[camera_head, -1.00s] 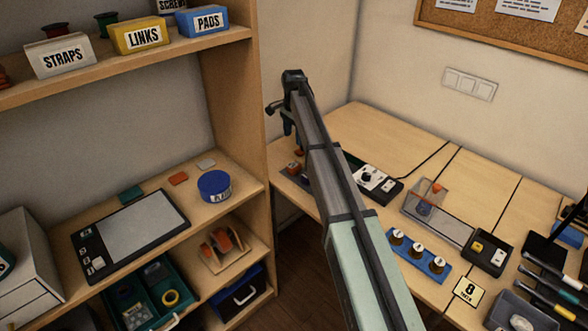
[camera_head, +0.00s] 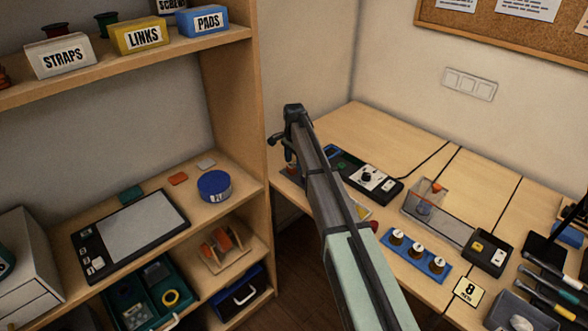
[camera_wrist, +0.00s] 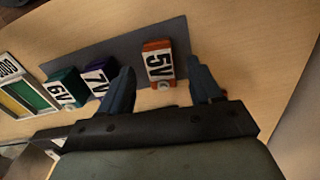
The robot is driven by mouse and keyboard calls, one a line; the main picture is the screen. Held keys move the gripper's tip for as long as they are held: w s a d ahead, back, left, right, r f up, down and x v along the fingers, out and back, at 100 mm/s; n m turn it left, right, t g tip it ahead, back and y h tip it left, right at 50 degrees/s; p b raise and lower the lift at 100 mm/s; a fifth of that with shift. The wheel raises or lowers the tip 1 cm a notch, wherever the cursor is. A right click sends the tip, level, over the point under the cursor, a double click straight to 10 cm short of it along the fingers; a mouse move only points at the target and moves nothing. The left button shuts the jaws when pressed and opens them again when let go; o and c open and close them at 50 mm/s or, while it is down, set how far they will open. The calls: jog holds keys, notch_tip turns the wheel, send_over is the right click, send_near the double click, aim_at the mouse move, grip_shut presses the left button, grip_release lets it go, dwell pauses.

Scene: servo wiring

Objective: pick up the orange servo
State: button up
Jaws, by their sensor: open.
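The orange servo, a small orange block with a white "5V" label (camera_wrist: 158,62), stands on a dark grey strip in the wrist view. My gripper (camera_wrist: 161,72) is open, with one blue-grey finger on each side of the servo. Gaps show between both fingers and the block, and nothing is held. In the head view my gripper (camera_head: 290,158) is low over the far left end of the desk. A bit of orange (camera_head: 291,170) shows below it, mostly hidden by my arm.
A purple "7V" block (camera_wrist: 100,80) stands close beside my left finger, with a green "6V" block (camera_wrist: 66,88) beyond it. A box with coloured panels (camera_wrist: 25,90) lies farther left. The shelf's side panel (camera_head: 235,100) rises left of my gripper. Desk to the right of the servo is clear.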

jog(key=shift+f, duration=0.9)
jog(key=shift+c, duration=0.4)
jog(key=c, duration=1.1)
